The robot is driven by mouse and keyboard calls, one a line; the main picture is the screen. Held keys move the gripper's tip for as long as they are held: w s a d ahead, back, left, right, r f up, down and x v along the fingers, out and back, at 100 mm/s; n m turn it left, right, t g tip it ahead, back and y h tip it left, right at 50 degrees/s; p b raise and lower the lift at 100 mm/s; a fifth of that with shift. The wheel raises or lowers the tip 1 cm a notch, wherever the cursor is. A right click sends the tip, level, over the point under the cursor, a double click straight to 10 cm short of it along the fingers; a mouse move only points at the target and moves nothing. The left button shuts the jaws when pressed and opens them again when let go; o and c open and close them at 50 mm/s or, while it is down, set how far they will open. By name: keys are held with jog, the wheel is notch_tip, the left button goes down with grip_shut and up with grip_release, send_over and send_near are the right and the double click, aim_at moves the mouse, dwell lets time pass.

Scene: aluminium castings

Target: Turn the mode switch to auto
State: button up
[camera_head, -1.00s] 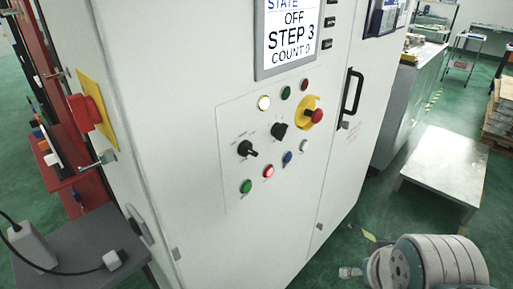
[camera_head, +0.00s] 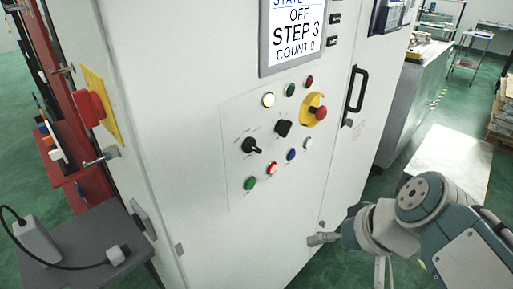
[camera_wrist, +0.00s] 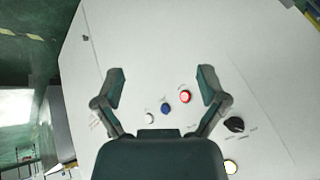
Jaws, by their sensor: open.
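The control panel (camera_head: 238,117) on the white cabinet carries two black rotary knobs. The left knob (camera_head: 252,146) has a protruding lever; the right knob (camera_head: 284,128) sits higher. Their labels are too small to read, so I cannot tell which is the mode switch. In the wrist view the left knob (camera_wrist: 234,124) shows right of my gripper (camera_wrist: 162,88). My gripper is open and empty, its fingers spread before the panel, apart from the left knob. The right knob is hidden there, apparently behind the gripper body. The screen (camera_head: 299,30) reads OFF, STEP 3, COUNT 0.
A yellow-backed red emergency stop (camera_head: 319,113) sits beside the right knob. Below the knobs are green (camera_head: 250,183), lit red (camera_head: 271,169), blue (camera_head: 291,154) and white (camera_head: 307,143) buttons. A door handle (camera_head: 353,95) protrudes at right. A low table (camera_head: 450,160) stands beyond my arm.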

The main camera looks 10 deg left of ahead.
jog(key=w+a+r+n+y, duration=0.2)
jog(key=w+a+r+y, duration=0.2)
jog(key=w+r+y, duration=0.15)
jog(key=t+y, duration=0.2)
jog(key=y, duration=0.2)
send_near(258, 149)
jog(key=shift+n+h, duration=0.35)
jog(key=shift+n, duration=0.05)
jog(key=x, duration=1)
jog(key=shift+a+r, duration=0.25)
jog(key=c, duration=1.2)
